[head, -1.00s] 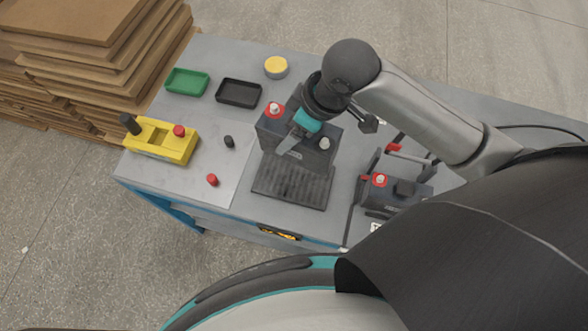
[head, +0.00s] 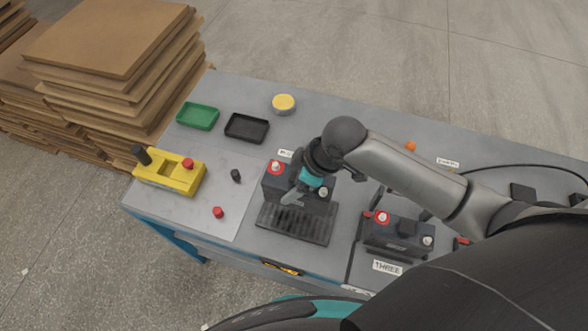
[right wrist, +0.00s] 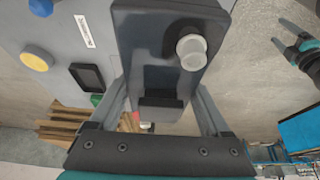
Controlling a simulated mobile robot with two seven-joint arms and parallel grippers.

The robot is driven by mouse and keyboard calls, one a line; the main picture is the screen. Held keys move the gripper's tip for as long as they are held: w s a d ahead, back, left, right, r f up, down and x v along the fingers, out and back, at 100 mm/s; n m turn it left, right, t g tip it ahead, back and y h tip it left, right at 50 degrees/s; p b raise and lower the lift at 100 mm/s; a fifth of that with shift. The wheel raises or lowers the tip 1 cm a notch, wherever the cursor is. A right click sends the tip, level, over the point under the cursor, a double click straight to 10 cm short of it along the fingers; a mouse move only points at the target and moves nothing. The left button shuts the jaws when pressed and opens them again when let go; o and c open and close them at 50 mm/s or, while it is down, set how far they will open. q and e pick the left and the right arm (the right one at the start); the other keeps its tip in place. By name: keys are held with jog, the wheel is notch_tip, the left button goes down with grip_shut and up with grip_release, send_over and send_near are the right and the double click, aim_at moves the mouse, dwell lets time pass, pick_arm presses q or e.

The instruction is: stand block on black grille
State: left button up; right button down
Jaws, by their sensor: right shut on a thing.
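The block is a dark grey battery (head: 270,186) with a red-ringed terminal and a pale terminal on top. My right gripper (head: 292,197) is shut on it, with its fingers across the middle. The battery is upright over the back part of the black grille (head: 297,226) and hides that part. I cannot tell whether its base touches the grille. In the right wrist view the battery (right wrist: 150,40) sits between the fingers, its pale terminal facing the camera. My left gripper (right wrist: 302,45) shows at the right edge of that view, fingers apart and empty.
Another battery (head: 390,238) stands right of the grille, behind a label reading THREE (head: 387,267). A yellow control box (head: 168,173), a small black knob (head: 236,175) and a red knob (head: 218,212) lie left. Green (head: 197,116) and black (head: 247,128) trays are behind.

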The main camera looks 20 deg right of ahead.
jog(key=shift+w+a+f+b, duration=0.1)
jog(key=shift+f+b, duration=0.3)
jog(key=shift+f, duration=2)
jog(key=shift+w+f+b, duration=0.1)
jog(key=shift+f+b, duration=0.3)
jog(key=shift+f, duration=1.95)
grip_release()
jog(key=shift+s+f, duration=0.25)
jog(key=shift+d+r, duration=0.3)
jog(key=shift+r, duration=0.3)
jog(key=p+v, duration=0.2)
jog(key=v, duration=0.9)
jog(key=shift+s, duration=0.2)
